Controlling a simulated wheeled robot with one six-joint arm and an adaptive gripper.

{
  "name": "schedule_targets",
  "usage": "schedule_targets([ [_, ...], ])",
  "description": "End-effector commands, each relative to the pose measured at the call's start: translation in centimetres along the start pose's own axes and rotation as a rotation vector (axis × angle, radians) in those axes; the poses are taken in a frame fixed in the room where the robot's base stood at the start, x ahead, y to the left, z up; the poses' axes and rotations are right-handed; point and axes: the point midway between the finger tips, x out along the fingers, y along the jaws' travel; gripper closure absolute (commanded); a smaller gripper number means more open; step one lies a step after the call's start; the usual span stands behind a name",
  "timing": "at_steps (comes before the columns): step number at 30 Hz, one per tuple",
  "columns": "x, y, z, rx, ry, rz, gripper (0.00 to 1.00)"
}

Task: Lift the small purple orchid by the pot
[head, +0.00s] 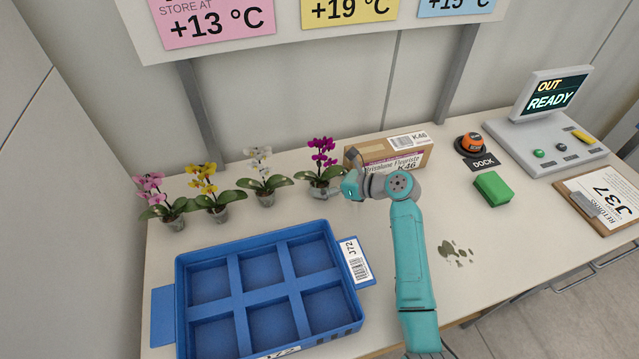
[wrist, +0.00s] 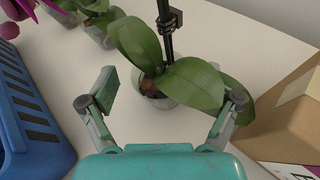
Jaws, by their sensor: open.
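The small purple orchid (head: 321,161) stands upright in a clear pot at the right end of a row of orchids in the head view. In the wrist view its pot (wrist: 154,95) shows between and beyond my open fingers, partly hidden by broad green leaves. One leaf reaches over toward the right finger; I cannot tell if they touch. A dark stem with a clip rises from the pot. My gripper (wrist: 165,101) is open and empty, with a finger to either side of the pot. In the head view my gripper (head: 345,188) is just right of the pot.
A cardboard box (head: 388,150) stands close behind and right of my gripper. A blue six-compartment crate (head: 180,300) lies in front. Pink, yellow and white orchids (head: 263,170) stand to the left.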

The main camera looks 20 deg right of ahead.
Motion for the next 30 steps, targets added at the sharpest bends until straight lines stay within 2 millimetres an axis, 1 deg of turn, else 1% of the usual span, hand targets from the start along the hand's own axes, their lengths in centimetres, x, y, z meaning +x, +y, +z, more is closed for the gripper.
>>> schedule_targets([
  [1, 0.64, 0.07, -0.08, 0.001, 0.001, 0.002, 0.10],
  [4, 1.35, 0.08, -0.11, 0.001, 0.001, 0.002, 0.10],
  [11, 1.51, 0.02, -0.11, 0.001, 0.001, 0.000, 0.10],
  [12, 1.50, 0.02, -0.11, 0.001, 0.001, 0.000, 0.13],
  [14, 1.50, 0.02, -0.11, 0.001, 0.001, 0.000, 0.28],
  [15, 1.49, 0.02, -0.11, 0.001, 0.001, 0.000, 0.38],
  [17, 1.49, 0.03, -0.11, 0.001, 0.001, 0.000, 0.53],
  [18, 1.49, 0.03, -0.11, 0.001, 0.001, 0.000, 0.63],
  [20, 1.49, 0.03, -0.12, 0.001, 0.001, 0.000, 0.78],
  [21, 1.49, 0.03, -0.12, 0.001, 0.001, 0.000, 0.82],
  [27, 1.47, 0.03, -0.07, 0.001, 0.001, 0.000, 0.82],
  [30, 1.32, 0.06, 0.32, 0.000, 0.000, 0.000, 0.82],
])
